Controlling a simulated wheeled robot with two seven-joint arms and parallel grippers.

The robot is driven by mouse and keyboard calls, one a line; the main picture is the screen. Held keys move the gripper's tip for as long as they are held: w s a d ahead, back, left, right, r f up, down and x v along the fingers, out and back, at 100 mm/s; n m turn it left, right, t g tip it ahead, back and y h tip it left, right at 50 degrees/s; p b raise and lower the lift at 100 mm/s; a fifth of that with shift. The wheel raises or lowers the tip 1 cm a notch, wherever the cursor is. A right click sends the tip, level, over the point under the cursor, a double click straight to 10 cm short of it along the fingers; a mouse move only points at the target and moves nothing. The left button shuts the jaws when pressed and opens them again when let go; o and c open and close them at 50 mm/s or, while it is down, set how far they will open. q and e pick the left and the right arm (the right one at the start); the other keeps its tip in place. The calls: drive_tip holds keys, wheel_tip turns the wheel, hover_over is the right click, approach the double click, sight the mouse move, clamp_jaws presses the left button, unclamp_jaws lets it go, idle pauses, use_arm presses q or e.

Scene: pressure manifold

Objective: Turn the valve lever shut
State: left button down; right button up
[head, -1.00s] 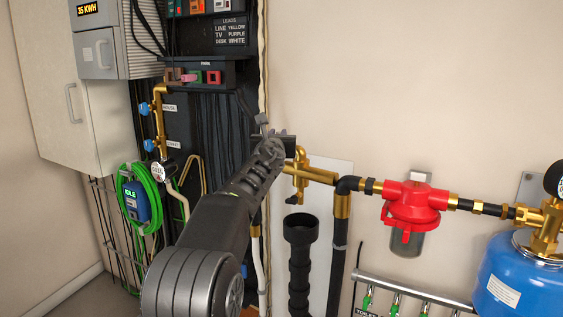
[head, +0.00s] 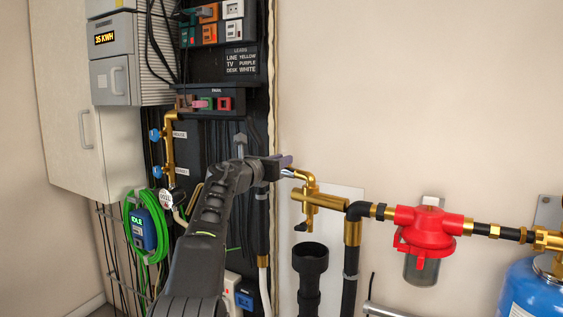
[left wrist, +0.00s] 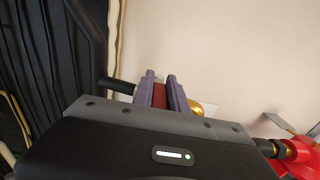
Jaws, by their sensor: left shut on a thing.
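My left gripper (head: 284,162) is at the upper left of the brass valve (head: 312,194) on the wall pipe. In the left wrist view its two purple-padded fingers (left wrist: 160,92) are closed around a dark red piece (left wrist: 159,96), which looks like the grip of the valve lever. In the head view the fingers and wrist hide most of the lever, so I cannot tell its angle. A short silvery and brass part shows between the fingertips and the valve. A rounded brass end (left wrist: 195,107) shows just right of the fingers in the wrist view. My right gripper is not in view.
A red filter housing (head: 428,228) is on the pipe to the right, before a blue tank (head: 531,289). A black drain funnel (head: 310,260) stands below the valve. A dark cable panel is close on the left. The wall above the pipe is bare.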

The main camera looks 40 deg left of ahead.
use_arm(q)
drive_tip(key=c, duration=1.3)
unclamp_jaws()
drive_tip(key=shift+w, duration=0.1)
drive_tip(key=shift+s+f+b, duration=0.1)
drive_tip(key=shift+s+b, duration=0.25)
drive_tip(key=shift+s, duration=0.2)
drive_tip(key=s, duration=0.2)
drive_tip(key=s+b, duration=0.1)
drive_tip(key=s, duration=0.1)
drive_tip(key=s+b, duration=0.1)
drive_tip(key=s, duration=0.1)
drive_tip(key=shift+s+d, duration=0.25)
drive_tip(key=shift+s, duration=0.1)
